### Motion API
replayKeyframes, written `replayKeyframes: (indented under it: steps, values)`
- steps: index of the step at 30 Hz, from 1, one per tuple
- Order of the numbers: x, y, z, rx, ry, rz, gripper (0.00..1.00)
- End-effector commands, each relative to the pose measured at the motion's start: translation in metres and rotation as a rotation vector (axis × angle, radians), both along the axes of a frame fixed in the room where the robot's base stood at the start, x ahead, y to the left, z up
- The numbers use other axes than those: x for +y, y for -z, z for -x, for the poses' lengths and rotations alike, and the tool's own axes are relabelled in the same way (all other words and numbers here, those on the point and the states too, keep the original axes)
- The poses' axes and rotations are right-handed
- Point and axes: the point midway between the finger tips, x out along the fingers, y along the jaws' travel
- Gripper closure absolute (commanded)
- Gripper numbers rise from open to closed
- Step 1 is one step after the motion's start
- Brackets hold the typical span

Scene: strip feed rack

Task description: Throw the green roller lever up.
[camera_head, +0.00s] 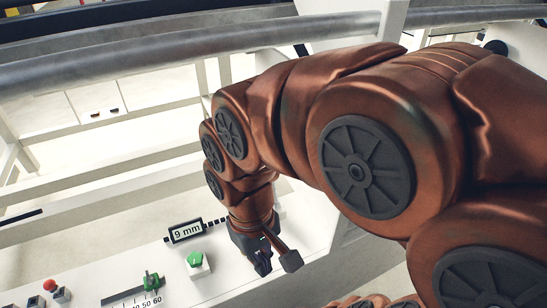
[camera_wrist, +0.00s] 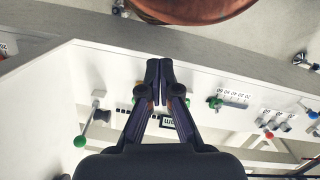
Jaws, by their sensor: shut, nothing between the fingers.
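In the wrist view a lever with a grey rod and a green ball end (camera_wrist: 80,140) stands on the white panel left of my fingers. Its ball points toward the bottom of the picture. I take it for the green roller lever; my arm seems to hide it in the head view. My gripper (camera_wrist: 159,66) is shut and empty, its fingertips together over the panel's edge, apart from the lever. In the head view my gripper (camera_head: 265,266) hangs low over the panel, right of the 9 mm display (camera_head: 186,231).
A green knob on a white block (camera_head: 195,259) sits left of my gripper. Further left are a green slider (camera_head: 151,281) on a scale and a red knob (camera_head: 50,286). A grey rail (camera_head: 180,45) crosses the top.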

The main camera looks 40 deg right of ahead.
Motion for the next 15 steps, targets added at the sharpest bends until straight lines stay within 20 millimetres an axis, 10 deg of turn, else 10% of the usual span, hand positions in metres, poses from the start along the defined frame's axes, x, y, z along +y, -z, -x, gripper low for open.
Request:
replayKeyframes:
  steps: [15]
  values:
    - [-0.115, 0.032, -0.142, -0.097, -0.050, 0.139, 1.00]
